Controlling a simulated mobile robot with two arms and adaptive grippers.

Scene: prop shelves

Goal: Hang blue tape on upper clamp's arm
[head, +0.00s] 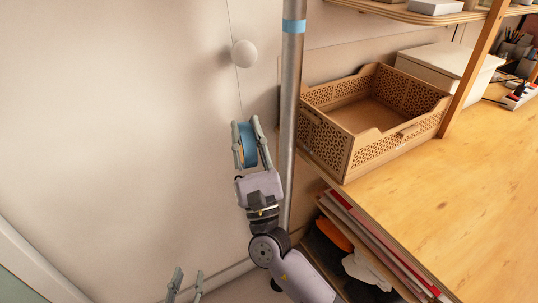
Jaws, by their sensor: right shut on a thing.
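The blue tape (248,146) is a roll with a tan inner ring. My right gripper (250,143) is shut on it and holds it upright in the air, left of the metal pole (288,105). No clamp or clamp arm can be clearly made out. A white ball (244,53) shows above the tape, left of the pole; what it is fixed to is not clear. My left gripper (187,283) is at the bottom edge, with only its fingers in view, apart and with nothing between them.
The pole carries a light blue band (294,26). Right of it, an empty perforated crate (364,157) stands on the wooden worktop (470,190), with a white lidded box (447,65) behind. Red and grey folders (375,240) lie below the worktop. The wall area on the left is free.

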